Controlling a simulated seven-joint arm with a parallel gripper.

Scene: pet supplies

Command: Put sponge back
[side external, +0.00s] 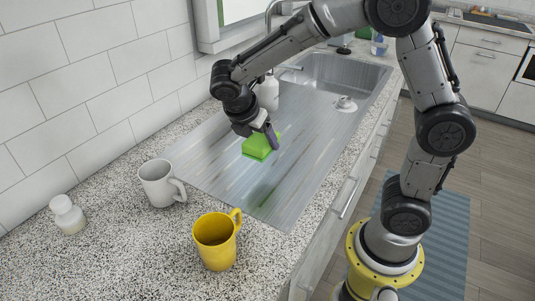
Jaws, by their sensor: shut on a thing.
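A green sponge (257,147) is at the middle of the steel drainboard beside the sink. My gripper (266,137) is over its upper right side, shut on the sponge. The far side of the sponge and one finger are partly hidden by the gripper. The sponge appears on or just above the steel surface; I cannot tell which.
A white mug (159,184) and a yellow mug (215,241) stand on the speckled counter (130,255) in front. A small white bottle (68,215) is at the left. A white dispenser (267,93) stands behind my gripper. The sink basin (335,80) is farther back.

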